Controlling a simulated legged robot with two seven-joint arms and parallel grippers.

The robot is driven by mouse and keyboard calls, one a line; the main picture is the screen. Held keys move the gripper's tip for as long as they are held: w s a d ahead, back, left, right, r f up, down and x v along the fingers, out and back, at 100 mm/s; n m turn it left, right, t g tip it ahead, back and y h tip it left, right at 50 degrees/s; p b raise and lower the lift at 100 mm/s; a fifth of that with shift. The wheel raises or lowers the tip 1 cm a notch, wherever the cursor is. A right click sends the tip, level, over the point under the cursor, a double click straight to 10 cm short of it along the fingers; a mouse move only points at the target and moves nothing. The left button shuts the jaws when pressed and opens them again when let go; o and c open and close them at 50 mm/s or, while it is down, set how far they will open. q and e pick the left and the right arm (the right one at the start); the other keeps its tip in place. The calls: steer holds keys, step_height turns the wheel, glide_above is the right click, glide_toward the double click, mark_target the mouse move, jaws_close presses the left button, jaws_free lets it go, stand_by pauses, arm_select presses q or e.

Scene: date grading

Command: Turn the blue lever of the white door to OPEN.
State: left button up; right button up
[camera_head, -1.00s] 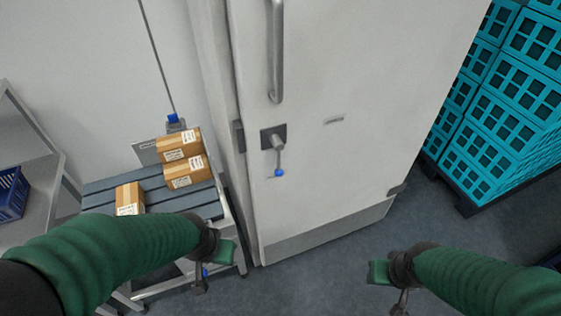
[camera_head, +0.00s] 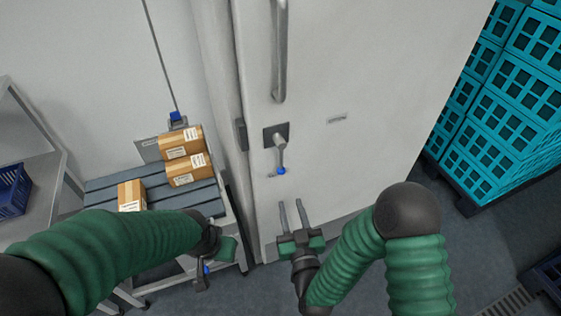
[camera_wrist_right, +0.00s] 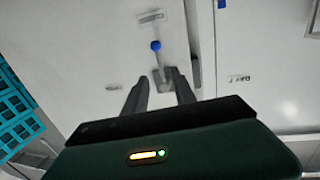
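The white door (camera_head: 350,80) stands in front of me. Its lever (camera_head: 280,155) is a grey arm with a blue tip, on a dark square plate, and hangs down. The lever's blue tip also shows in the right wrist view (camera_wrist_right: 156,45). My right gripper (camera_head: 291,204) points up toward the lever from below, its two fingers apart and empty, not touching it. In the right wrist view the right gripper (camera_wrist_right: 160,92) has the lever's base plate between and beyond its fingers. My left gripper (camera_head: 220,255) is at the lower left; its fingers are not clear.
A long vertical handle (camera_head: 279,50) is above the lever. Several brown boxes (camera_head: 186,168) are on a slatted roller table (camera_head: 105,185) at left. A blue basket (camera_head: 12,190) sits on a steel shelf. Teal crates (camera_head: 500,120) are stacked at right. Grey floor lies between.

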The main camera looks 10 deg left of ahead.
mark_target(281, 164)
steer(key=x, duration=0.5)
steer(key=p+x, duration=0.1)
steer(key=x, duration=0.5)
steer(key=r+p+x, duration=0.1)
steer(key=x, duration=0.4)
steer(key=shift+w, duration=0.4)
jaws_close()
stand_by(0.4)
